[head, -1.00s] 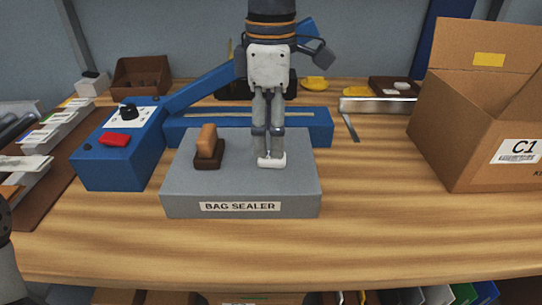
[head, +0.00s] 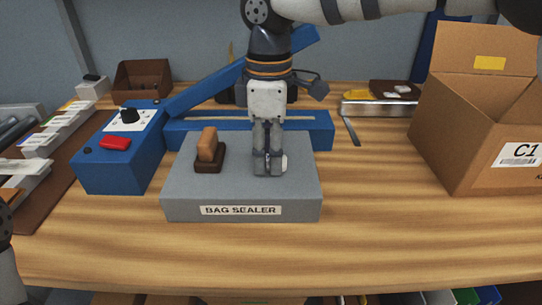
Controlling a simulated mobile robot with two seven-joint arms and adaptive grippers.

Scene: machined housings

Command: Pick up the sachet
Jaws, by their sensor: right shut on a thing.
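The bag sealer has a grey front platform (head: 240,190) with a "BAG SEALER" label. My right gripper (head: 268,170) points down over the right part of this platform and is shut. A small white piece, which looks like the sachet (head: 285,163), shows at the right side of its fingers; the rest is hidden behind them. I cannot tell whether it still touches the platform. A brown block in a dark base (head: 207,150) stands on the platform to the left of the fingers.
The sealer's blue control box (head: 118,160) is at the left, its blue arm raised behind. An open carton marked C1 (head: 465,150) stands at the right. A brown bin (head: 142,78) is at the back left. The wooden bench front (head: 300,250) is clear.

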